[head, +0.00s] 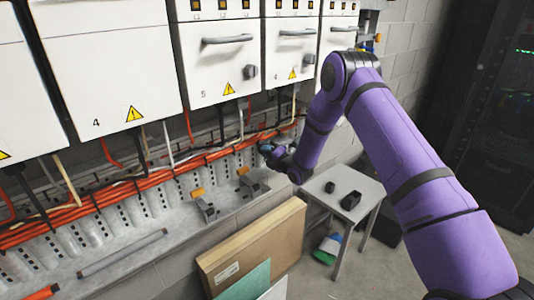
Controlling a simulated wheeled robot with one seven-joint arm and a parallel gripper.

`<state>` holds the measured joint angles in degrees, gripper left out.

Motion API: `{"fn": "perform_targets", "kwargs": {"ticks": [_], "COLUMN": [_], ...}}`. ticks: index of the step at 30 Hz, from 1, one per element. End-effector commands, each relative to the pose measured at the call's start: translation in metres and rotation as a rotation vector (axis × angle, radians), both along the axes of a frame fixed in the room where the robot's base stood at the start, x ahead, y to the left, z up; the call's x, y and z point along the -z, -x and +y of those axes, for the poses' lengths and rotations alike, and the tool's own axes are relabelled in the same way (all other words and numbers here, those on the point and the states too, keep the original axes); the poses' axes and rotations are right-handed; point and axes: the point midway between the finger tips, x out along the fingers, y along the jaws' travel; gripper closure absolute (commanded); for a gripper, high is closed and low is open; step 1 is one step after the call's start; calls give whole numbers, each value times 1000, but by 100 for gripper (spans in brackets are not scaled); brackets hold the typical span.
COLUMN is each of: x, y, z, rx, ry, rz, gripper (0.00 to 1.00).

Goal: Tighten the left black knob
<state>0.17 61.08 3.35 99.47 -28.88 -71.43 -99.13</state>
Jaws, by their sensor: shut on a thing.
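A dark round knob (251,71) is on the front of the white cabinet marked 5. A second dark knob (309,59) is on the cabinet to its right. My gripper (264,149) is small and dark in the head view, below these cabinets, in front of the cable tray. It is well below both door knobs and apart from them. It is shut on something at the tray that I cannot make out. My wrist partly hides that spot. Two metal clamps with orange tops, one on the left (203,205) and one on the right (245,178), are on the grey ledge.
Orange and other cables (100,195) run along the tray. A grey rod (122,252) lies on the ledge at left. A small grey table (366,190) with two black items stands below my arm. A brown board (255,247) leans below the ledge. Floor is bare at right.

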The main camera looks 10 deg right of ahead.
Motion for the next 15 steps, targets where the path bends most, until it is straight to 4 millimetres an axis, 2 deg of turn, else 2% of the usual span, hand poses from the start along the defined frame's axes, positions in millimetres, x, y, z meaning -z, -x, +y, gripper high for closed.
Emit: {"fn": "perform_targets", "kwargs": {"ticks": [15], "x": [-3], "y": [0], "z": [-2], "rx": [3], "ry": [-431], "rz": [235], "gripper": [100]}}
